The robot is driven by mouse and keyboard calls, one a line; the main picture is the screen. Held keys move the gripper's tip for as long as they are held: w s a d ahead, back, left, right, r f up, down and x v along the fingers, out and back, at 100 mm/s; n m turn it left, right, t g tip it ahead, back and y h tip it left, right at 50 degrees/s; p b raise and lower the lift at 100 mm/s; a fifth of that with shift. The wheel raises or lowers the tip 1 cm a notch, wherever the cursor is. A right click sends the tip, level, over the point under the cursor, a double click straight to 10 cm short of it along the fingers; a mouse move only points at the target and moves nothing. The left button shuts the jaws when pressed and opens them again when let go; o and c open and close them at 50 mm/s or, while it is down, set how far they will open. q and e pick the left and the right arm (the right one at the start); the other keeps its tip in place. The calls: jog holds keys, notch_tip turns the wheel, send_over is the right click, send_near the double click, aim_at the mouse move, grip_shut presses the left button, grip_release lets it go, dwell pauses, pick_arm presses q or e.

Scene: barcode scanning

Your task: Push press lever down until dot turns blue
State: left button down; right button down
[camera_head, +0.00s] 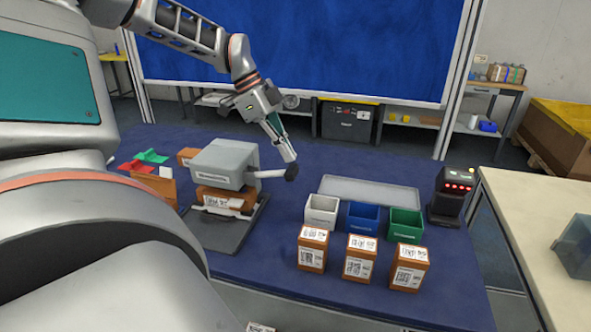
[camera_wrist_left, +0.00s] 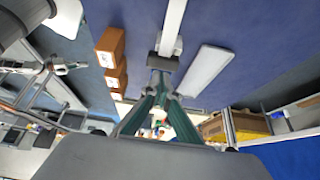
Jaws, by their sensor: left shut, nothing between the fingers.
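The grey press (camera_head: 222,163) stands on a dark base plate at left centre, above an orange box with a white label. Its pale lever (camera_head: 268,174) sticks out to the right and ends in a dark knob (camera_head: 291,172). My left gripper (camera_head: 291,157) points down with its fingers together and empty, right above the knob. In the left wrist view the fingertips (camera_wrist_left: 160,77) meet close to the knob (camera_wrist_left: 163,63), with the pale lever (camera_wrist_left: 173,25) beyond. I cannot tell whether they touch. I cannot make out a dot on the press. My right gripper is out of view.
White, blue (camera_head: 362,218) and green (camera_head: 405,223) bins stand to the right, behind several labelled boxes (camera_head: 359,262). A grey tray (camera_head: 370,190) lies behind them. A black scanner (camera_head: 450,195) with red lights stands at the right edge of the blue table.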

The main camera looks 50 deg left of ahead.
pick_arm(q)
jog(key=shift+d+v, duration=0.2)
jog(key=shift+v, duration=1.25)
jog(key=shift+w+r, duration=0.1)
jog(key=shift+w, duration=0.05)
